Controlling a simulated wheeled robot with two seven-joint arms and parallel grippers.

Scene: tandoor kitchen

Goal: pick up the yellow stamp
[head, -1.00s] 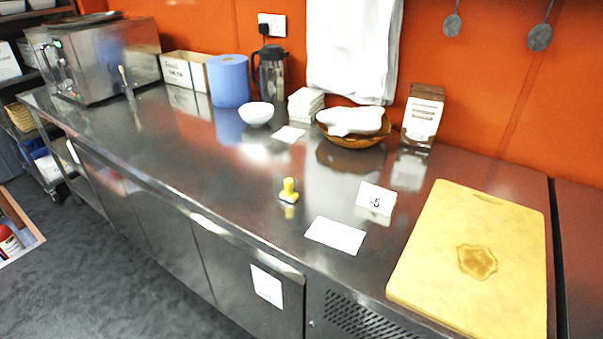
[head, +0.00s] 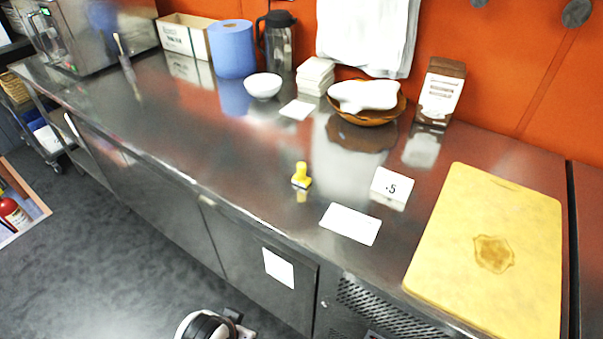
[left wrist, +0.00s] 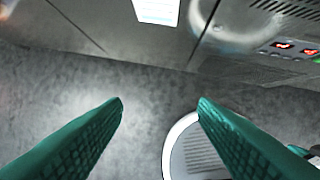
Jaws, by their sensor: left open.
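The yellow stamp (head: 301,176) stands upright on the steel counter (head: 230,150), left of the white "-5" card (head: 391,188) and behind a blank white card (head: 350,223). It has a rounded handle and a wider base with a dark bottom edge. In the left wrist view my left gripper (left wrist: 160,105) shows two green ribbed fingers, spread apart with nothing between them. It points at the grey floor and the lower cabinet front, away from the stamp. The stamp is not in the left wrist view. My right gripper is in neither current view.
A yellow cutting board (head: 485,250) lies at the right. A wooden bowl (head: 366,110), white bowl (head: 263,86), blue roll (head: 232,48) and dark jug (head: 277,42) stand along the back. Counter around the stamp is mostly clear.

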